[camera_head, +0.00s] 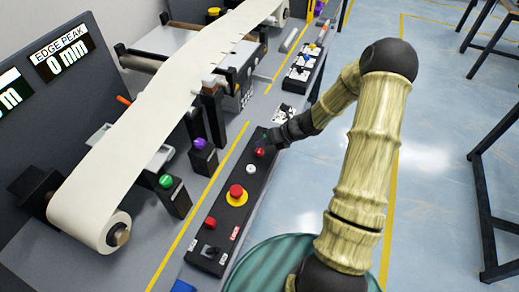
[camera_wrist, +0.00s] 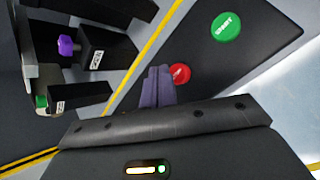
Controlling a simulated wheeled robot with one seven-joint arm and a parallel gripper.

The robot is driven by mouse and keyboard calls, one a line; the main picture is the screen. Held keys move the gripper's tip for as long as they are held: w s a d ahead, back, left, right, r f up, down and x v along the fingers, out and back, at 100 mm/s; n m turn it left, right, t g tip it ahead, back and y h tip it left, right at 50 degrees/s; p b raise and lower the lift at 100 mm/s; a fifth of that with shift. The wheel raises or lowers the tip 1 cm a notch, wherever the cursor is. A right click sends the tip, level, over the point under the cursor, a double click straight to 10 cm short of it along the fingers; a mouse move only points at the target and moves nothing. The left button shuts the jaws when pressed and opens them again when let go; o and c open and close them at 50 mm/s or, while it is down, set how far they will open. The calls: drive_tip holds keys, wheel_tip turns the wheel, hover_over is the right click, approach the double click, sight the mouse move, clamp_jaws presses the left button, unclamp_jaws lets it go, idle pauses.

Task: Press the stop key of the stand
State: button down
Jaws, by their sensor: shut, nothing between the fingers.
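The stop key is a round red button (camera_wrist: 181,72) on the dark control panel (camera_wrist: 250,58). In the wrist view my gripper (camera_wrist: 160,72) is shut and empty, its fingertips beside the red button's left edge and hiding part of it. I cannot tell whether they touch it. A green button (camera_wrist: 226,27) with white lettering sits to the upper right. In the head view the red button (camera_head: 260,152) lies just below my gripper (camera_head: 270,141), at the panel's far part.
Nearer on the panel are a white button (camera_head: 251,169) and a large red mushroom button (camera_head: 237,191) on yellow. A paper web (camera_head: 150,110) runs over rollers to the left. Posts with a purple knob (camera_head: 199,144) and a green knob (camera_head: 166,181) stand beside it.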

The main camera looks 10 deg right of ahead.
sight(263, 152)
drive_tip(key=shift+r+p, duration=1.75)
drive_tip(key=shift+r, duration=0.4)
drive_tip(key=s+r+n+h, duration=0.2)
drive_tip(key=s+r+n, duration=0.3)
drive_tip(key=n, duration=0.6)
drive_tip(key=s+r+n+g+h, duration=0.1)
drive_tip(key=s+r+n+h, duration=0.2)
drive_tip(key=s+r+n, duration=0.2)
drive_tip(key=s+a+r+n+g+h, duration=0.1)
drive_tip(key=s+r+n+h, duration=0.2)
drive_tip(key=s+n, duration=0.7)
wheel_tip(263, 152, up, 2)
drive_tip(key=n, duration=0.7)
